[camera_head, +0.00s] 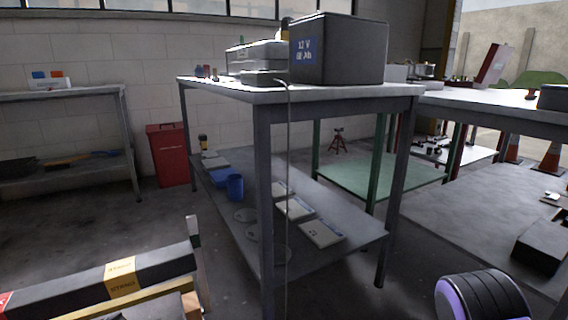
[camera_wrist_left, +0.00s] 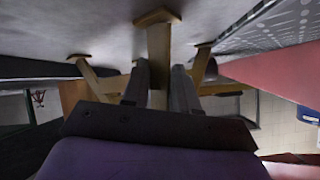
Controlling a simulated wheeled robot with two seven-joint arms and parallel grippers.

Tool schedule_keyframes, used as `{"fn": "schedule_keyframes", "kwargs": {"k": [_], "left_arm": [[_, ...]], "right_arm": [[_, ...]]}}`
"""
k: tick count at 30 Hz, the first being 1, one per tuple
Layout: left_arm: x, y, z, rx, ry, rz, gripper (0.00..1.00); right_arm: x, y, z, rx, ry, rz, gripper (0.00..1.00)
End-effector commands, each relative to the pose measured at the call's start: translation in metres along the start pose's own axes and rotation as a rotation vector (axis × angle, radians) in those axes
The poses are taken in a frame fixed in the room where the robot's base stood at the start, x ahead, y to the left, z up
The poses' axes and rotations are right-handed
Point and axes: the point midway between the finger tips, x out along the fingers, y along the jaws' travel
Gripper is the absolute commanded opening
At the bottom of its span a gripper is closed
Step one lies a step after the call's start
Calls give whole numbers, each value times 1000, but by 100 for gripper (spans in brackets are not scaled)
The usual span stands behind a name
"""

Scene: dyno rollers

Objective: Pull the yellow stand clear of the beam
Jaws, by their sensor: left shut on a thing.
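The dark beam (camera_head: 75,286) lies at the lower left of the head view, with a yellow label band reading STAND and a red part at the left edge. A yellow bar (camera_head: 150,298) shows just below it; whether they touch is not clear. In the left wrist view the yellow stand (camera_wrist_left: 159,45) has a post and splayed legs with flat feet, its feet toward the picture's top. My left gripper (camera_wrist_left: 157,88) is shut on the stand, one finger on each side of the post. It is outside the head view. My right gripper is not seen.
A grey workbench (camera_head: 400,92) with a lower shelf stands ahead, bearing a black battery box (camera_head: 340,50). A red bin (camera_head: 168,155) stands by the wall. Bare floor lies between the beam and the workbench. A red surface (camera_wrist_left: 275,85) lies right of the stand in the wrist view.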

Motion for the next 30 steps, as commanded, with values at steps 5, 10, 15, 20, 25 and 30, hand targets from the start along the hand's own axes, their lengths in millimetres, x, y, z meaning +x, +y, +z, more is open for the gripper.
{"fn": "schedule_keyframes", "kwargs": {"k": [5,10,15,20,25,30], "left_arm": [[-15,4,11,10,-12,3,0],[-26,7,18,9,-11,4,0],[-31,9,22,9,-11,3,0],[-30,9,22,9,-10,3,0],[-33,10,23,9,-11,4,0],[-44,14,29,9,-12,5,0]], "right_arm": [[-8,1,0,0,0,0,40],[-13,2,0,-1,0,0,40],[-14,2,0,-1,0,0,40],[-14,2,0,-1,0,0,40],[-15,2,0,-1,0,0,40],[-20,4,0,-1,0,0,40]]}}
